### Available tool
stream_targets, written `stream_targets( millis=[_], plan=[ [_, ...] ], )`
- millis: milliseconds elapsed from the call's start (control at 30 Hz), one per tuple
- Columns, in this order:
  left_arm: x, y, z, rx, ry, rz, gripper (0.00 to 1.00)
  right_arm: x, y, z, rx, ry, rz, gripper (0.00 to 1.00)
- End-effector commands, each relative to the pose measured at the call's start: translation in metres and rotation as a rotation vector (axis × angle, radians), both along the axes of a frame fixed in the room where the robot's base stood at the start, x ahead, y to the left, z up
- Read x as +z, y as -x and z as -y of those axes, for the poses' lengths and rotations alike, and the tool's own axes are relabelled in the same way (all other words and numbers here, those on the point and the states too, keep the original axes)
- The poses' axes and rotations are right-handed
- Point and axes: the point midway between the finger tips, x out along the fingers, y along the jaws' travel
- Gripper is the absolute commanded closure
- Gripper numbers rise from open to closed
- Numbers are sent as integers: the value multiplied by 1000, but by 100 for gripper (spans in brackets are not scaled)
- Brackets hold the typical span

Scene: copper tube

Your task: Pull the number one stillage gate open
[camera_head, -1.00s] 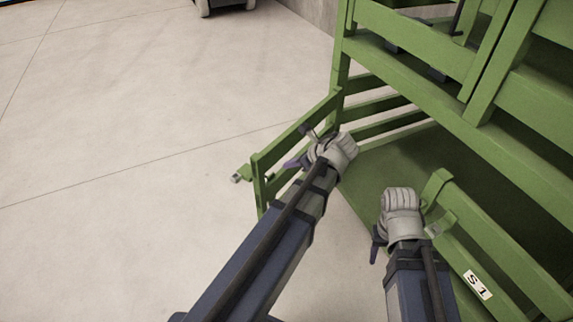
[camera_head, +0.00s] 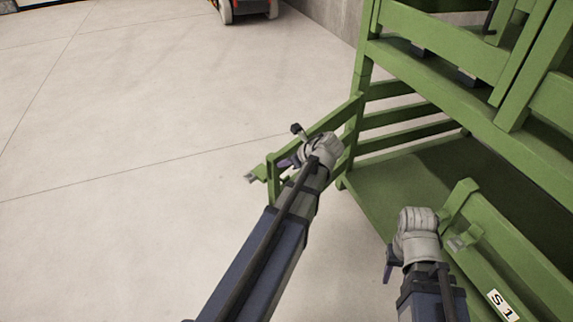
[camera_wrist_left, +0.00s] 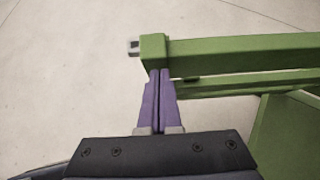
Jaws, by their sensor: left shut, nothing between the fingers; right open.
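The green stillage (camera_head: 385,190) stands at the right with two gate leaves at its front. The left gate leaf (camera_head: 337,115) is swung out from the frame over the floor, with a small latch piece (camera_head: 252,175) at its free end. My left gripper (camera_head: 287,162) is shut and empty at the inner side of the swung leaf. In the left wrist view its purple fingers (camera_wrist_left: 159,74) reach the leaf's end post (camera_wrist_left: 153,52); contact is unclear. My right gripper (camera_head: 388,268) is open beside the labelled leaf's end.
Pale concrete floor (camera_head: 120,130) is clear to the left of the swung leaf. A wheeled machine (camera_head: 243,10) stands at the far top by a grey wall (camera_head: 325,18). The stillage's upper tier (camera_head: 430,75) overhangs at the right.

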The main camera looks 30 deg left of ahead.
Motion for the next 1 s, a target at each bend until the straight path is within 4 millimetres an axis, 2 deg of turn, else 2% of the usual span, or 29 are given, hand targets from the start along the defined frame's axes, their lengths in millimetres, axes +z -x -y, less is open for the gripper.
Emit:
stream_targets(
  millis=[167,267,467,800,1000],
  plan=[
    [0,0,-1,-1,0,0,100,0,0,0,0,0,0,50],
    [0,-2,-13,-18,3,-1,100,0,0,0,0,0,0,50],
    [-1,-13,-68,-100,4,-1,100,0,0,0,0,0,0,50],
    [0,-48,-167,-132,0,0,100,0,0,0,0,0,0,50],
    [0,-66,-208,-134,0,-1,100,0,0,0,0,0,0,50]
  ],
)
